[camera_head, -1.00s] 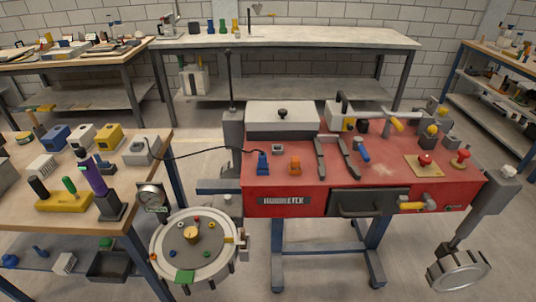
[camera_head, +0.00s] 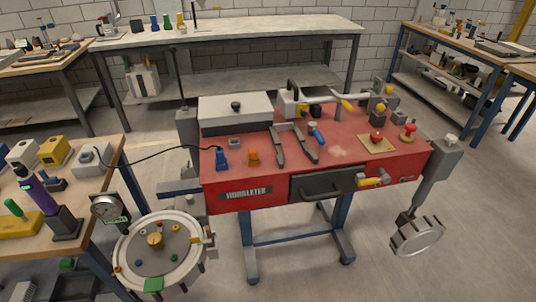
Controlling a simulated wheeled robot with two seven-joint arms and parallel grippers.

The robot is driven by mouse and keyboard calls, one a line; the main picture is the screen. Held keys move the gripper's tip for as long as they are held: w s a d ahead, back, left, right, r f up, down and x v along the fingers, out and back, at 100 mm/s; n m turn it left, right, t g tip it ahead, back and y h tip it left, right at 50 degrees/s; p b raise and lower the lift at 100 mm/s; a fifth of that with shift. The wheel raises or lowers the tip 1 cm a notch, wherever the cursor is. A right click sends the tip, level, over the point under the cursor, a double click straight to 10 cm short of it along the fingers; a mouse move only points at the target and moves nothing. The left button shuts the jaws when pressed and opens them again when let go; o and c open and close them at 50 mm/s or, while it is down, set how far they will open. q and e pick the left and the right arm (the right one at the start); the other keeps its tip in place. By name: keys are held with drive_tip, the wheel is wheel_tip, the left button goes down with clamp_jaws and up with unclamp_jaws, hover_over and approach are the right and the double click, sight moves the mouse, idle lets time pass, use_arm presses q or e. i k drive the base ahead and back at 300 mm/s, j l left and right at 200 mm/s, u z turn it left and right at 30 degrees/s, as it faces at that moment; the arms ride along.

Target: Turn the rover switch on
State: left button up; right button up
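I cannot tell for sure which part is the rover switch. On the red bench (camera_head: 340,152), a small blue switch-like part (camera_head: 221,159) stands at the front left, and a black cable runs to it. A small orange part (camera_head: 254,158) stands just right of it. Farther right, a red knob (camera_head: 376,138) sits on a tan plate, with another red knob (camera_head: 409,131) beside it. At the lower left is a round dial plate (camera_head: 155,255) with small coloured knobs and a brass centre knob (camera_head: 155,240). Neither of my grippers is in view.
A wooden table (camera_head: 30,240) with coloured blocks and a purple tool stands at the left. A grey box (camera_head: 235,112) and dark bars (camera_head: 297,145) lie on the red bench. A gauge (camera_head: 105,207) sits beside the dial. The floor at the right (camera_head: 480,240) is clear.

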sight(376, 136)
drive_tip(key=i+l+u, duration=0.25)
drive_tip(key=l, duration=0.2)
drive_tip(key=i+l+u, duration=0.25)
drive_tip(key=l, duration=0.2)
drive_tip(key=l+u, duration=0.25)
drive_tip(key=l, duration=0.25)
drive_tip(key=i+l+u, duration=0.25)
drive_tip(key=l, duration=0.3)
drive_tip(key=l+u, duration=0.25)
drive_tip(key=l, duration=0.3)
drive_tip(key=k, duration=0.05)
